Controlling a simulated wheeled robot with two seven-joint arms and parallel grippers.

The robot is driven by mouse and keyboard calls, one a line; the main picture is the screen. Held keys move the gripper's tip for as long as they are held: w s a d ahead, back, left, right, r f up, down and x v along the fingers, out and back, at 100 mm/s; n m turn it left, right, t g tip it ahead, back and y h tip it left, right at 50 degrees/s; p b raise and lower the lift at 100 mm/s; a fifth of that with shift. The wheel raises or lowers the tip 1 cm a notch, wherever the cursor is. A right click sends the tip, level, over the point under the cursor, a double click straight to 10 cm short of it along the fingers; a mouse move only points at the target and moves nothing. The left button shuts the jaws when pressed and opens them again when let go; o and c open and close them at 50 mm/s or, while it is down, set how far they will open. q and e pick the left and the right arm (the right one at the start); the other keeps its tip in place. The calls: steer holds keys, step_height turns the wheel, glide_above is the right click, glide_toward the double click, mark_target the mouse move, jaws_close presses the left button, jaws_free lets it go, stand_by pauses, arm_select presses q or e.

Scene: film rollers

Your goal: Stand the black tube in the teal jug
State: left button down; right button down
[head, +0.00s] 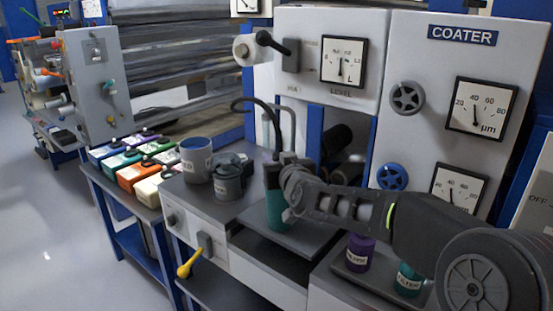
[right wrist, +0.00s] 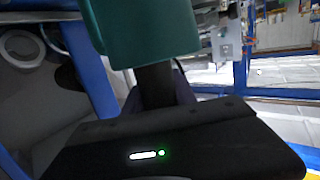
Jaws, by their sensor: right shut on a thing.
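The teal jug (head: 277,216) stands upright at the front of the coater, on or just above a grey plate. My right gripper (head: 290,190) reaches in from the right and is shut on the jug; its jaws hide part of the jug's side. In the right wrist view the teal jug (right wrist: 145,28) fills the top, close to the gripper. The black tube (head: 262,103) arches over from the left and comes down to the jug's top. I cannot tell whether its lower end is inside the mouth. My left gripper is not in view.
A grey labelled mug (head: 195,160) and a dark grey pot (head: 229,180) stand left of the jug. A purple jar (head: 359,252) and a smaller teal jar (head: 408,280) stand right, below my forearm. A yellow-handled lever (head: 189,264) sticks out in front. Coloured boxes (head: 128,171) lie far left.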

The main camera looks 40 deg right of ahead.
steer(key=shift+f+b, duration=0.35)
steer(key=shift+f, duration=0.2)
steer(key=c, duration=0.9)
jaws_free()
steer(key=shift+f, duration=0.1)
steer(key=shift+s, duration=0.1)
steer(key=v, duration=0.7)
steer(key=shift+s+a, duration=0.15)
steer(key=shift+s, duration=0.15)
